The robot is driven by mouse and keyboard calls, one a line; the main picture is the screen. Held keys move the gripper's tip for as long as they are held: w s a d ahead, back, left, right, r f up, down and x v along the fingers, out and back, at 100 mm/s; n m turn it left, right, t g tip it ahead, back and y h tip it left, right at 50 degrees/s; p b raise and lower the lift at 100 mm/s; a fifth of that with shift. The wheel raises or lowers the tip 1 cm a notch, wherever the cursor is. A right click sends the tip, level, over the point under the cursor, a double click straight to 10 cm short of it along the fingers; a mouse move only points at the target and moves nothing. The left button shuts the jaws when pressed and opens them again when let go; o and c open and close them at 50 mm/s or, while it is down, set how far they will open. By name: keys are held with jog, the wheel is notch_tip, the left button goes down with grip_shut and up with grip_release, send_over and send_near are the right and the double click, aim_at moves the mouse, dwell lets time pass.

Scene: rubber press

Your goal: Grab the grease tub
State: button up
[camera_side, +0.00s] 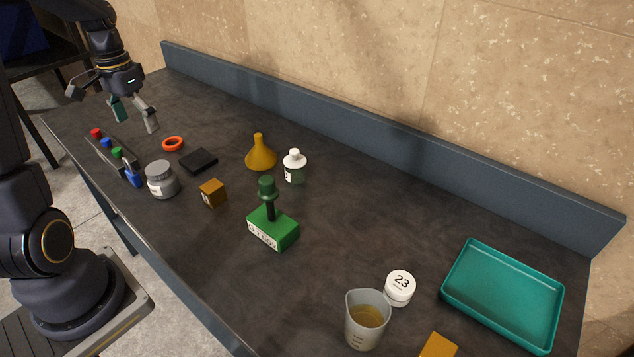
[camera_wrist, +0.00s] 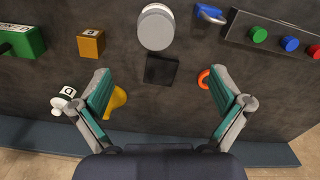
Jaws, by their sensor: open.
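Two round containers could be the grease tub; no readable label settles it. One is a low white tub (camera_side: 400,288) marked 23, near the front right beside a beaker; it is outside the wrist view. The other is a grey jar (camera_side: 161,180) with a pale grey lid, near the front left edge; the lid shows at the top of the wrist view (camera_wrist: 156,27). My gripper (camera_side: 135,114) is open and empty, above the left end of the bench. In the wrist view its fingers (camera_wrist: 153,80) are spread wide, with the jar beyond them.
Around the jar are a black pad (camera_side: 198,161), orange ring (camera_side: 173,144), orange cube (camera_side: 212,193), blue padlock (camera_side: 134,178) and button strip (camera_side: 106,155). A funnel (camera_side: 261,155), bottle (camera_side: 295,167) and green stamp (camera_side: 272,229) stand mid-bench. The beaker (camera_side: 367,322) and teal tray (camera_side: 502,292) are right.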

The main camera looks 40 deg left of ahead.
aim_at(155, 167)
notch_tip(155, 167, down, 11)
jog(key=shift+r, duration=0.1)
jog(key=shift+w+d+f, duration=0.1)
jog(key=shift+d+f, duration=0.1)
jog(key=shift+f, duration=1.2)
jog(key=shift+d+f, duration=0.15)
jog(key=shift+f, duration=1.25)
jog(key=shift+c, duration=0.4)
jog(key=c, duration=1.4)
jog(key=shift+r, duration=0.15)
